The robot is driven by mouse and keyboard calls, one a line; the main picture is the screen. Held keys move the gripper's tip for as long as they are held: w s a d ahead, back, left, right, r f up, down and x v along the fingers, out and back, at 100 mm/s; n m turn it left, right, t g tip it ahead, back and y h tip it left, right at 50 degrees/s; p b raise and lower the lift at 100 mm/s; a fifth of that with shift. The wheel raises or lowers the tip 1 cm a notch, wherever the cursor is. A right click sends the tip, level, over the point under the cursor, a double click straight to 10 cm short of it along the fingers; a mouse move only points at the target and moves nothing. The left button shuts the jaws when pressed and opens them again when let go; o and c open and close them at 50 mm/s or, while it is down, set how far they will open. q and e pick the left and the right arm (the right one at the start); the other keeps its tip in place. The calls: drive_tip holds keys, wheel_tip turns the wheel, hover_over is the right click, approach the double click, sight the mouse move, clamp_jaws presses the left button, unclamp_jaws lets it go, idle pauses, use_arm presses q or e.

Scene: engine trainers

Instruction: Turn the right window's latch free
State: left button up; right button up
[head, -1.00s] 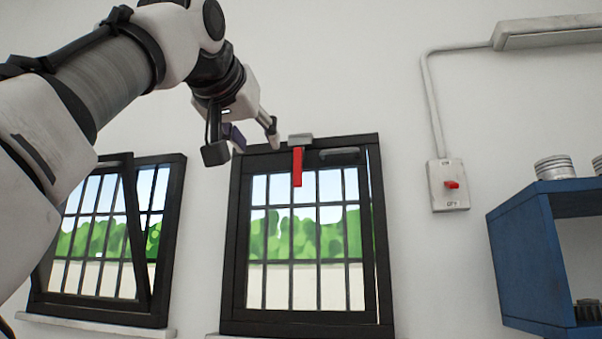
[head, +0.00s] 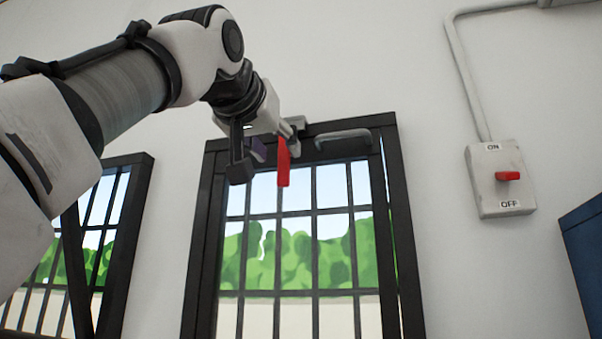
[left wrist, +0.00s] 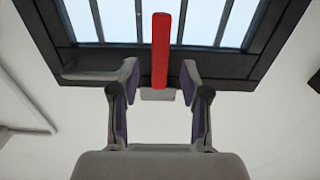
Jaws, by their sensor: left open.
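The right window (head: 398,225) has a black frame and bars. Its red latch (head: 283,165) hangs straight down from a grey mount (head: 297,124) at the top of the frame. My left gripper (head: 273,138) is at the latch's upper end, open, and partly covers the mount. My right gripper is not in view.
A dark handle (head: 342,136) sits on the window's top rail, right of the latch; it also shows near the left finger in the left wrist view (left wrist: 95,72). A left window (head: 125,245), a wall switch (head: 503,180) and a blue shelf (head: 585,250) are nearby.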

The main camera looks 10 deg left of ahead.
sight(283, 159)
use_arm(q)
drive_tip(key=w, duration=0.3)
drive_tip(key=w+f, duration=0.1)
drive_tip(key=w, duration=0.1)
drive_tip(key=shift+w+d+p, duration=0.1)
drive_tip(key=shift+w+p, duration=0.25)
drive_tip(key=shift+p, duration=0.05)
drive_tip(key=shift+s+r, duration=0.15)
drive_tip(key=shift+s, duration=0.15)
drive_tip(key=shift+s+r, duration=0.15)
drive_tip(key=shift+s, duration=0.45)
clamp_jaws()
drive_tip(key=shift+w, duration=0.1)
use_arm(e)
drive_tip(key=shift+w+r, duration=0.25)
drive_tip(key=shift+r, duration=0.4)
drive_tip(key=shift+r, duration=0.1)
